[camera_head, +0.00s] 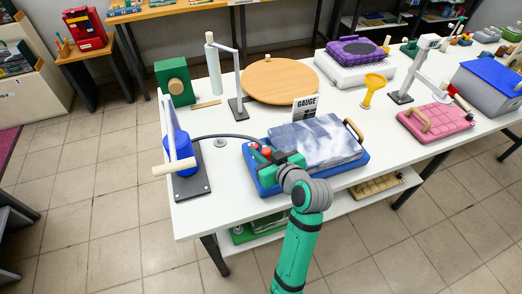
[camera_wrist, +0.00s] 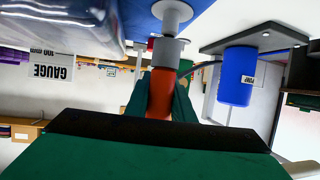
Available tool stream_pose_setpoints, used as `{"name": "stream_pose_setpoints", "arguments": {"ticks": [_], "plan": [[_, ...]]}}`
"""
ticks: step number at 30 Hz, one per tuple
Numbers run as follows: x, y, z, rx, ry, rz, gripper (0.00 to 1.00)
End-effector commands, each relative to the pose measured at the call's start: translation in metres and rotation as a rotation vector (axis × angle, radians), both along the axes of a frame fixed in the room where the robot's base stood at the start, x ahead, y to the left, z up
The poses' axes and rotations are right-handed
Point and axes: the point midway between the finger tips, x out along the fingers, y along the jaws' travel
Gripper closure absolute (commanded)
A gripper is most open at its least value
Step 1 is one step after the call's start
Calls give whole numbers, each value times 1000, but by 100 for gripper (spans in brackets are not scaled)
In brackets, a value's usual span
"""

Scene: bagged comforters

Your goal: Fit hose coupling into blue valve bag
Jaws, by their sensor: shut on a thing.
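The blue valve bag (camera_head: 335,172) lies flat on the white table, with a cloudy, see-through top over its contents; it also shows in the wrist view (camera_wrist: 205,18). Its grey round valve (camera_wrist: 172,12) shows at the top of the wrist view. My green gripper (camera_head: 280,160) is at the bag's left front corner, shut on the red-orange hose coupling (camera_wrist: 160,95). The coupling's grey collar (camera_wrist: 168,52) lines up with the valve, very close to it; I cannot tell whether they touch. My gripper hides the valve in the head view.
A blue pump (camera_head: 181,155) on a dark plate stands left of the bag, with a dark hose (camera_head: 222,136) running toward my gripper. A GAUGE sign (camera_head: 305,107) stands behind the bag. A round wooden board (camera_head: 280,80) lies farther back, and a pink bag (camera_head: 435,121) lies right.

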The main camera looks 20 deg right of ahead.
Motion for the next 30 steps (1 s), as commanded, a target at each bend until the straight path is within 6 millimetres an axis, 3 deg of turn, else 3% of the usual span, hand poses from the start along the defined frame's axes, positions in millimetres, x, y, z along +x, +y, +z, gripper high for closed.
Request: {"name": "stream_pose_setpoints", "arguments": {"ticks": [30], "plan": [[0,0,-14,0,1,1,100]]}}
